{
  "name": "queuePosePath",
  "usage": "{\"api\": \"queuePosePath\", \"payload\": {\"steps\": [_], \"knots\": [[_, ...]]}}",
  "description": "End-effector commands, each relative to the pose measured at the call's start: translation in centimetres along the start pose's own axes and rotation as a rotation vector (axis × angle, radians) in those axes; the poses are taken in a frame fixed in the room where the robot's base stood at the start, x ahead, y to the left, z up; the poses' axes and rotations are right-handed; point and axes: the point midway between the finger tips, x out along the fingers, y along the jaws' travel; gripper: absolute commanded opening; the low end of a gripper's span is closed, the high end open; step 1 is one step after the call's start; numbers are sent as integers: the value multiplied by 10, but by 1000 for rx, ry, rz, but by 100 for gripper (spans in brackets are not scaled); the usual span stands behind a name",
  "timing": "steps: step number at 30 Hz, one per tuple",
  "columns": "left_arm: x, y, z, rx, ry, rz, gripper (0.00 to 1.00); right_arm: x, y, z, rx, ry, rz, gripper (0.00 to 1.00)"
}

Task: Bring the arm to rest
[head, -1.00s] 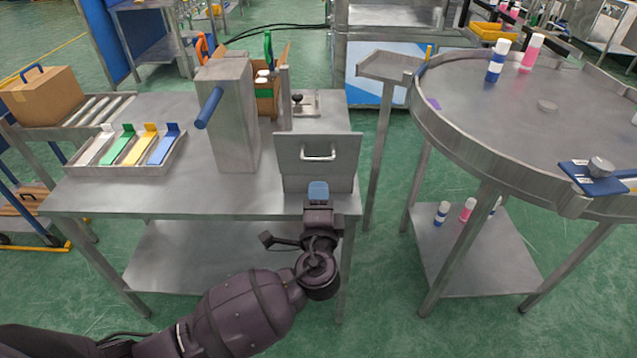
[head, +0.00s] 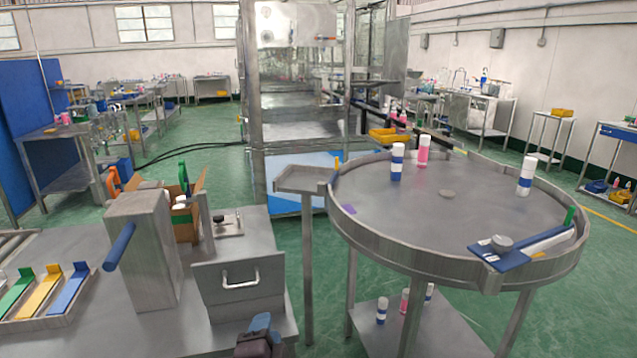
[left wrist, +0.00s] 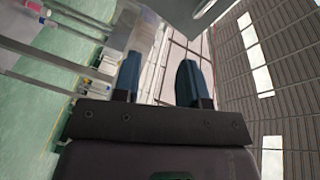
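My left gripper (head: 262,325) is at the bottom edge of the head view, in front of and below a metal box (head: 240,300) with a bar handle. In the left wrist view, its two dark blue fingers (left wrist: 160,80) stand apart with nothing between them. A grey metal panel (left wrist: 180,14) shows above the fingertips in that view. Most of my left arm is out of the head view. My right gripper shows in no view.
The metal workbench (head: 95,250) carries a press-like block (head: 145,250) and a tray of coloured clips (head: 45,290). A rimmed round table (head: 400,215) with several bottles stands at right. Green floor (head: 290,250) shows between bench and round table.

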Motion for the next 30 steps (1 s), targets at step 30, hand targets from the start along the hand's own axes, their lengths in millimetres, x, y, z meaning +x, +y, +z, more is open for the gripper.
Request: {"api": "queuePosePath", "payload": {"steps": [30], "knots": [[-227, 148, 223, -1150, -415, 336, 39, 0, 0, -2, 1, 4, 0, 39]]}}
